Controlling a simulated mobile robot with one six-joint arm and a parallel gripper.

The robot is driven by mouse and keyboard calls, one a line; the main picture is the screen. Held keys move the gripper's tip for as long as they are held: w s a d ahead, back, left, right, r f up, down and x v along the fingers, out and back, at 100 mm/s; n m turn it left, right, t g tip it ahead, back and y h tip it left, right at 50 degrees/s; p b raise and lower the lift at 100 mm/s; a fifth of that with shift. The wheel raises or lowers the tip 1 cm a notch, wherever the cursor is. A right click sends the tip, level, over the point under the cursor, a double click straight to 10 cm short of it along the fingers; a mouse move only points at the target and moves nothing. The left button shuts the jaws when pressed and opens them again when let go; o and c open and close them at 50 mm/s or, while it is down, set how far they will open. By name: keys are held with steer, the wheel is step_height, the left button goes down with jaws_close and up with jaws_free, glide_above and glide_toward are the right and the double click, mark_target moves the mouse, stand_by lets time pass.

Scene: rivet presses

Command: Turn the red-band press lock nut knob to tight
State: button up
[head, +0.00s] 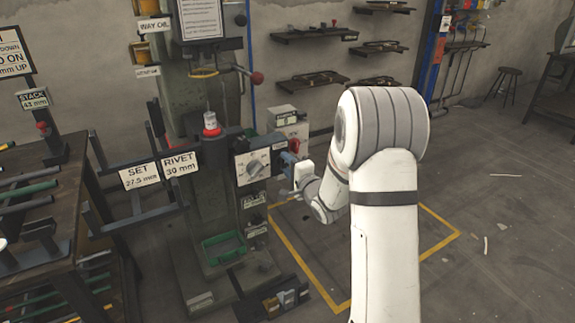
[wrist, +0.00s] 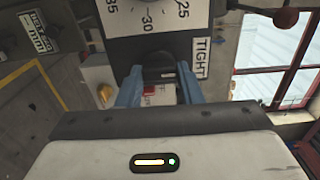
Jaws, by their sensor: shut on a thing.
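The press (head: 215,180) stands at centre left in the head view, with a red band around the white part at its head (head: 210,128). A white dial plate (head: 253,166) faces out on its right side. In the wrist view the dial (wrist: 150,18) shows 35, 30 and 25. A TIGHT label (wrist: 201,58) is right of the dark lock nut knob (wrist: 158,62). My gripper (wrist: 159,82) has its blue fingers on both sides of the knob, shut on it. In the head view my gripper (head: 291,158) is at the press's right side; the knob's turn angle is unclear.
SET 27.5 mm (head: 139,175) and RIVET 30 mm (head: 180,163) signs hang at the press front. A lever with a red ball (head: 257,78) sticks out above. A dark rack table (head: 40,215) stands at left. Floor inside the yellow outline (head: 300,262) is partly clear.

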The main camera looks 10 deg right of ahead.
steer(key=o, duration=1)
steer(key=p+v, duration=0.1)
steer(key=v, duration=0.6)
steer(key=shift+s+d, duration=0.15)
steer(key=shift+s, duration=0.2)
